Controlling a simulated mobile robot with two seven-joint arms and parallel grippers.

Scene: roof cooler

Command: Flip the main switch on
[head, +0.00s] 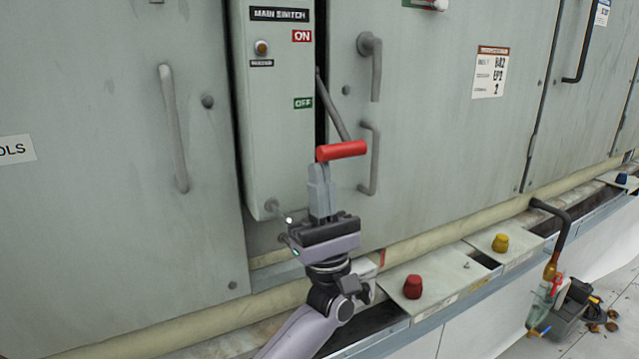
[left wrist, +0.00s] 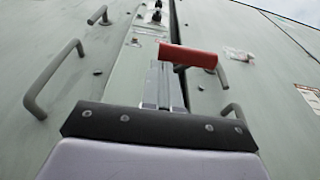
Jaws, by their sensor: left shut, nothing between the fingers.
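The main switch box (head: 278,140) is a tall grey-green panel with a MAIN SWITCH label, a red ON plate (head: 301,36) and a green OFF plate (head: 303,103). Its lever has a grey rod (head: 331,105) and a red handle (head: 341,150), which sits below the OFF plate. My left gripper (head: 321,168) is shut and empty, with its fingertips just under the red handle. In the left wrist view the fingers (left wrist: 163,85) reach up to the handle (left wrist: 188,56); I cannot tell whether they touch it. My right gripper is in neither view.
Cabinet door handles stand out beside the box, one at left (head: 174,128) and one close at right (head: 371,158). Below runs a ledge with red (head: 413,287) and yellow (head: 500,243) knobs. A pipe with a valve (head: 553,270) is at lower right.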

